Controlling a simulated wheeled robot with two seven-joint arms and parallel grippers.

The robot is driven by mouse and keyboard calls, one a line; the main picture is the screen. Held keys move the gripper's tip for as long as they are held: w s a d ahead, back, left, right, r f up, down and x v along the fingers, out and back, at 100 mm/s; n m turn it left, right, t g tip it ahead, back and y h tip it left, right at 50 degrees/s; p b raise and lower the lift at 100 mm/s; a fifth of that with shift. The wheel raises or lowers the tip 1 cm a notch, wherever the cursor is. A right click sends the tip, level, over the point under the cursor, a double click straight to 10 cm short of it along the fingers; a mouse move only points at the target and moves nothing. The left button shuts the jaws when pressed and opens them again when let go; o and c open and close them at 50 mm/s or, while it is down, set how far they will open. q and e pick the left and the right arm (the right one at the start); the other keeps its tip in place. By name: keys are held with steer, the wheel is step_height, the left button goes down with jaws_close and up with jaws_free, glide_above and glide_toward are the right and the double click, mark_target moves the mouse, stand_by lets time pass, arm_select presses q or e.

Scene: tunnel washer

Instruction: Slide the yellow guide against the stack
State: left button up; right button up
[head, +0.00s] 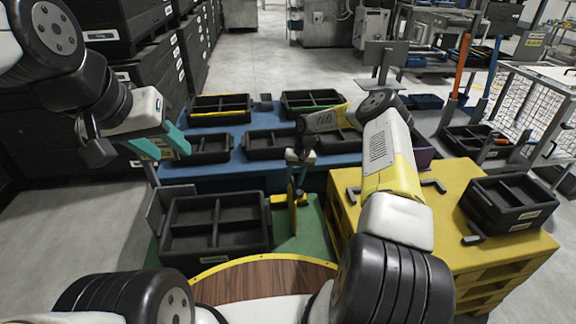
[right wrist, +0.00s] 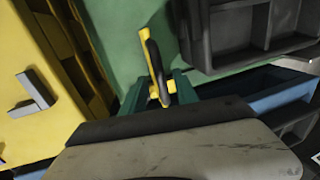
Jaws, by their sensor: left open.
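The yellow guide (head: 292,212) stands as an upright plate on the green surface, to the right of the stack of black divided trays (head: 262,236), with a strip of green between them. In the right wrist view the guide (right wrist: 147,42) carries a dark upright handle (right wrist: 156,66). My right gripper (right wrist: 158,94) has its teal fingers on either side of this handle; whether they press on it I cannot tell. In the head view my right gripper (head: 300,165) is small and partly hidden by its arm. My left gripper (head: 160,148) is open and empty, above and left of the stack.
A blue table (head: 222,178) with several black trays lies behind the stack. A yellow platform (head: 450,235) with a black tray (head: 512,205) stands to the right. A grey upright plate (head: 157,212) stands at the stack's left side. A round wooden top (head: 265,278) is in front.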

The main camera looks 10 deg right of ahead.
steer(key=shift+f, duration=0.25)
steer(key=shift+c, duration=0.3)
steer(key=c, duration=0.7)
jaws_close()
steer(key=shift+a, duration=0.2)
